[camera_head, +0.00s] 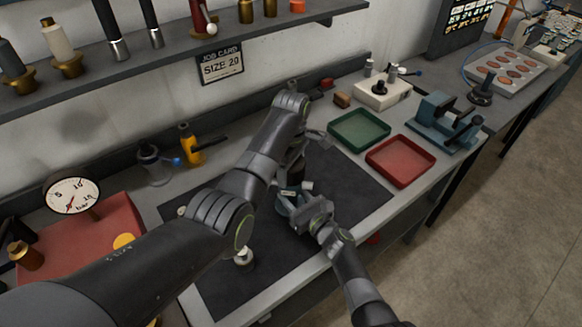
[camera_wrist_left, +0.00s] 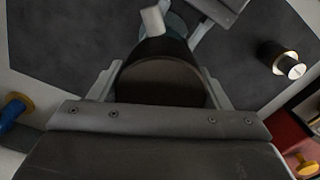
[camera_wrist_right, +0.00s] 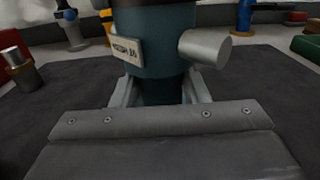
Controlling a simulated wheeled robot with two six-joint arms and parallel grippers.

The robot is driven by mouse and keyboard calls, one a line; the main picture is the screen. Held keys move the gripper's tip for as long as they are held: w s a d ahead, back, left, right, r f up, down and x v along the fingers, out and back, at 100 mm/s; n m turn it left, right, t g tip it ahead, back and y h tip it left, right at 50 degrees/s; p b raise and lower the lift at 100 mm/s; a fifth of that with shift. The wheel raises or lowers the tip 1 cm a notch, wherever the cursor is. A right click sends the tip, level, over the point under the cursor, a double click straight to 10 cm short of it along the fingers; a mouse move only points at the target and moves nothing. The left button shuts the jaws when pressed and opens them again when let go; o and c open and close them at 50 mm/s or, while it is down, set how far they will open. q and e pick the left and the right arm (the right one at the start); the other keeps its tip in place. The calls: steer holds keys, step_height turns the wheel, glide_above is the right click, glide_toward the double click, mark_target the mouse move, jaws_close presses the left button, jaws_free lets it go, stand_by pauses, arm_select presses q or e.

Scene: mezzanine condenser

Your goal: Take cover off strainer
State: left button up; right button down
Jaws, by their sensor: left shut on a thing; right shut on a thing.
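The strainer is a teal body with a small label and a grey side stub; it shows in the right wrist view (camera_wrist_right: 160,50) and partly in the head view (camera_head: 282,206). My right gripper (camera_wrist_right: 160,92) is shut on this body. My left gripper (camera_wrist_left: 160,82) is shut on a dark round part, the cover (camera_wrist_left: 163,80), whose brownish flat face points at the left wrist camera. Teal shows beyond the cover in the left wrist view. I cannot tell whether cover and body touch. In the head view my left arm hides most of the cover.
A dark mat (camera_head: 345,185) covers the bench. A small brass-and-silver fitting (camera_head: 243,256) stands on it. A green tray (camera_head: 358,147) and a red tray (camera_head: 401,183) lie to the right, with a blue vise (camera_head: 440,122) beyond. A gauge (camera_head: 72,195) stands at left.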

arm_select(q)
steer(key=shift+w+r, duration=0.1)
steer(key=shift+r, duration=0.15)
arm_select(e)
steer(key=shift+r, duration=0.1)
arm_select(q)
steer(key=shift+r, duration=0.85)
arm_select(e)
steer(key=shift+r, duration=0.1)
arm_select(q)
steer(key=shift+r, duration=2)
arm_select(e)
steer(key=shift+w, duration=0.1)
steer(key=c, duration=0.7)
jaws_free()
steer(key=shift+c, duration=0.2)
arm_select(q)
steer(key=shift+s, duration=0.2)
arm_select(e)
steer(key=shift+s+d, duration=0.1)
steer(key=shift+s, duration=0.1)
